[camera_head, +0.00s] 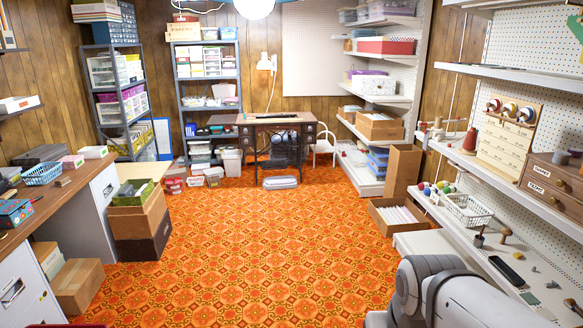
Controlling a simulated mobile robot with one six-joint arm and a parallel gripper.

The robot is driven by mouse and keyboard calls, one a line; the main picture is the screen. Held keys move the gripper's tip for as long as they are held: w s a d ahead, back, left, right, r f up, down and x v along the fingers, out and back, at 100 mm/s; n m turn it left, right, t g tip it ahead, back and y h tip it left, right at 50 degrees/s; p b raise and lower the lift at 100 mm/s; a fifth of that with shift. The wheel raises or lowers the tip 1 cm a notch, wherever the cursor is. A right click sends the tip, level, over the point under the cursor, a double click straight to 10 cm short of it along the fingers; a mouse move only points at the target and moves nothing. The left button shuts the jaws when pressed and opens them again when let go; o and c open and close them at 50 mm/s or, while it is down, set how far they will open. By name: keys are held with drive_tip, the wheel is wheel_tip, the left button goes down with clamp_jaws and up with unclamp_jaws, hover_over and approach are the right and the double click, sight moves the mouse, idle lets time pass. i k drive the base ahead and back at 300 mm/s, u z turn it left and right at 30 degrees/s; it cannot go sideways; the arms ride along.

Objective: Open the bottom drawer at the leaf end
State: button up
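A dark wooden treadle sewing table (276,119) stands against the far wall, with a dark iron stand (279,152) below its top. A stack of small drawers (247,138) hangs under its left end, and another stack (309,138) hangs under its right end. All these drawers look shut, but they are too small here to make out their pulls. I cannot tell which end has the leaf. My gripper is not in view; only a grey part of my arm shows at the bottom right.
A grey bin (280,182) lies before the stand. A white chair (323,148) stands right of the table, a bin (232,161) left. Boxes (140,225) and a carton (397,217) flank the floor.

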sight(244, 140)
drive_tip(key=u, duration=0.3)
drive_tip(key=i, duration=1.55)
drive_tip(key=u, duration=0.5)
drive_tip(key=i, duration=3.2)
drive_tip(key=z, duration=0.35)
drive_tip(key=i, duration=1.65)
drive_tip(key=z, duration=0.25)
drive_tip(key=k, duration=0.5)
drive_tip(key=u, duration=0.1)
